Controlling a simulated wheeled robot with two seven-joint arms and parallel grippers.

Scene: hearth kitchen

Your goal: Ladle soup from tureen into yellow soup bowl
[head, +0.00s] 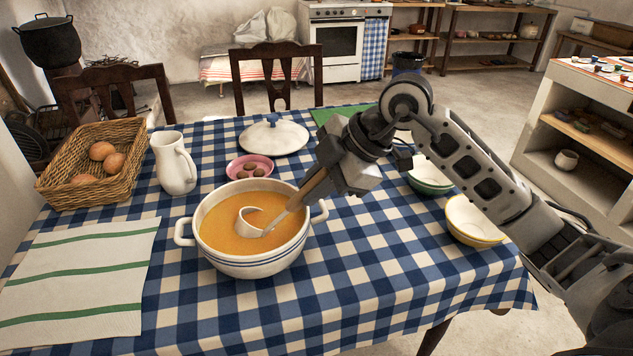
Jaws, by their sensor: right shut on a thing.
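The white tureen (252,264) with blue stripes stands on the checked table and holds orange soup (222,220). My right gripper (335,178) is shut on the wooden handle of the ladle (295,198), above the tureen's right rim. The ladle is tilted and its bowl sits at the soup's surface; how much soup is in it I cannot tell. The yellow soup bowl (474,222), white inside with a yellow outside, stands at the right of the table, partly behind my right arm. My left gripper is not in view.
A green bowl (430,180) stands behind the yellow one, partly covered by my arm. A white lid (273,137), pink dish (240,167), pitcher (174,165), egg basket (62,168) and striped cloth (75,285) surround the tureen. The table's front right (385,290) is clear.

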